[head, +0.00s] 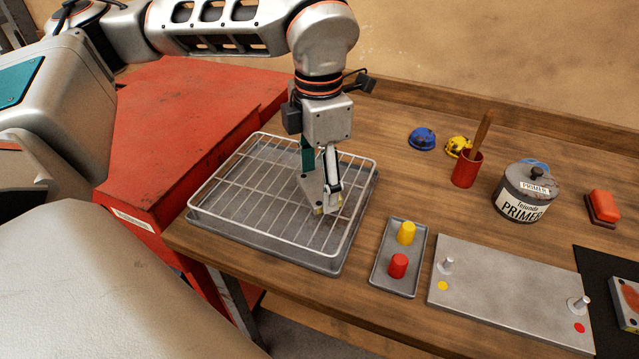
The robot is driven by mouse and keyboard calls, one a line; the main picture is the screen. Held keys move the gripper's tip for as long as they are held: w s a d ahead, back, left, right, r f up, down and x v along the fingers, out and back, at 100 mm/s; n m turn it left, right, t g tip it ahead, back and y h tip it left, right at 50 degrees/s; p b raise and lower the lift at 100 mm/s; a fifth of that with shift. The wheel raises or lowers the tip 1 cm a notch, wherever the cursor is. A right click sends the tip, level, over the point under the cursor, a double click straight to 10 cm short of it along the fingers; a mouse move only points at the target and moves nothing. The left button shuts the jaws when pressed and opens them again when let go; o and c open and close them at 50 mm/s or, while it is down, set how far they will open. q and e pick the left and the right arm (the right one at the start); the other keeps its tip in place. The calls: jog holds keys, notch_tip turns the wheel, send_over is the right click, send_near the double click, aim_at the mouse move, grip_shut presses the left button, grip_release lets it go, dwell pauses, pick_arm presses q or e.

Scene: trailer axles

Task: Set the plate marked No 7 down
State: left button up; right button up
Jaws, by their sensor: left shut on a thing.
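My left gripper (330,208) points down over the wire rack (262,195) that sits in a grey tray (338,262). It is shut on a small grey plate (311,187), which shows at the left of the fingers, tilted on edge. The fingers hide part of the plate, and I can read no No 7 mark on it. Its lower end is at the height of the rack wires or close to it; I cannot tell whether it touches them. My right gripper is not in view.
Right of the rack are a small tray (379,283) with yellow (406,233) and red (398,266) caps, and a grey board (505,290) with two upright pins. Behind stand a red cup (467,172) and a primer pot (525,194). A red cabinet (170,130) is left.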

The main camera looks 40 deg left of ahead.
pick_arm(q)
jog(key=shift+f, duration=0.6)
jog(key=shift+r, duration=0.1)
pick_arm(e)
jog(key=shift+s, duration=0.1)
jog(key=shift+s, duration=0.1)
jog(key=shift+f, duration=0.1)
pick_arm(q)
jog(key=o, duration=1.6)
jog(key=shift+f, duration=0.2)
jog(key=shift+o, duration=0.2)
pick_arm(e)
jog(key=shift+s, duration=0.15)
pick_arm(q)
jog(key=shift+r, duration=0.1)
